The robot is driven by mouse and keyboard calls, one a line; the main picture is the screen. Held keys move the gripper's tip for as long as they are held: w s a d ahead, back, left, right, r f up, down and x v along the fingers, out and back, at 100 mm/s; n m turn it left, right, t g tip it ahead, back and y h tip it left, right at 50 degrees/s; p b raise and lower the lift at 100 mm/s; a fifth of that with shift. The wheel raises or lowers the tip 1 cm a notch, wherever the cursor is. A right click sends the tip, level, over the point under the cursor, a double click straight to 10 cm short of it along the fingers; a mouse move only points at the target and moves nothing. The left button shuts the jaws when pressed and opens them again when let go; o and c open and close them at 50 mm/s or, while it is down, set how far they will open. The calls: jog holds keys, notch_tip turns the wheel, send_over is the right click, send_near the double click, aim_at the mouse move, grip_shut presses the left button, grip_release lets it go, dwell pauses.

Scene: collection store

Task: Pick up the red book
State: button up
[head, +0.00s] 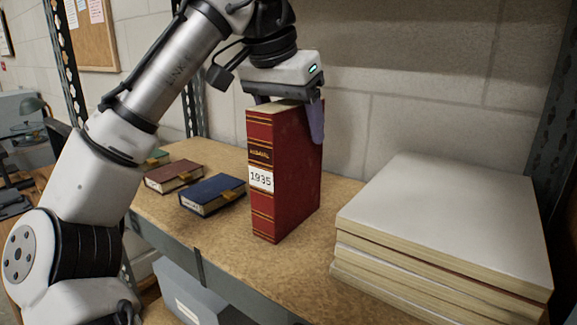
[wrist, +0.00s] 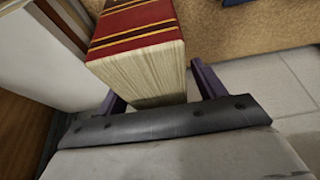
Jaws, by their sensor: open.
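The red book (head: 290,180) stands upright on the shelf in the head view, its spine with gold bands and a white 1935 label facing me. My gripper (head: 290,115) is above it, pointing down, with its fingers on either side of the book's top. In the wrist view the red book (wrist: 135,30) shows its spine and page block between the two fingers of my gripper (wrist: 160,90). A gap shows between the right finger and the book. The left finger is partly hidden behind the book's page block.
A stack of large pale boards or volumes (head: 445,220) lies right of the red book. A blue book (head: 212,194), a brown-red book (head: 173,176) and a partly hidden green one lie flat to the left. A block wall is behind; metal uprights stand at both sides.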

jog(key=shift+f, duration=0.2)
dwell(0.4)
grip_shut()
dwell(0.3)
